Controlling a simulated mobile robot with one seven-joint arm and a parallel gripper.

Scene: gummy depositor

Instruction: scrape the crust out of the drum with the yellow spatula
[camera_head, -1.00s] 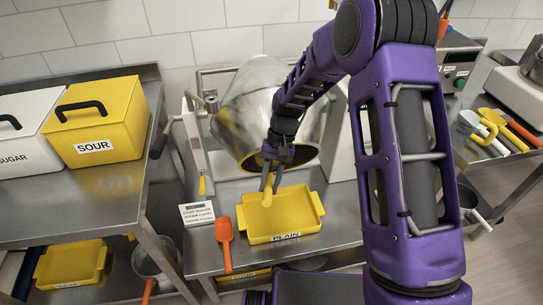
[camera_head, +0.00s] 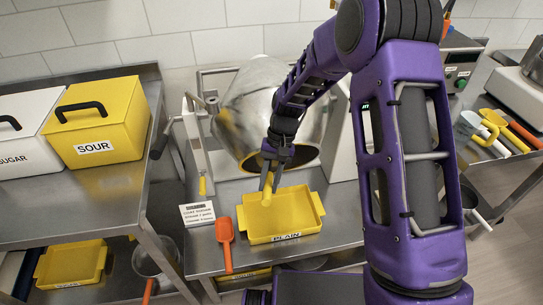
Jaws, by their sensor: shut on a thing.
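The drum (camera_head: 255,115) is a shiny metal pan at the back of the middle table, its dark mouth facing forward and down. My gripper (camera_head: 268,180) is in front of the drum's mouth, pointing down above the yellow PLAIN tray (camera_head: 259,231). It is shut on a yellow tool, the yellow spatula (camera_head: 267,197), which hangs down over the tray. I cannot tell whether its tip touches the tray. The crust is not visible; the inside of the drum is mostly hidden by my arm and the drum's rim.
An orange scoop (camera_head: 225,240) and a small printed sign (camera_head: 197,214) lie left of the tray. A yellow SOUR bin (camera_head: 97,122) and a white SUGAR bin (camera_head: 22,128) stand on the left table. Several tools, including an orange one (camera_head: 524,134), lie at the far right.

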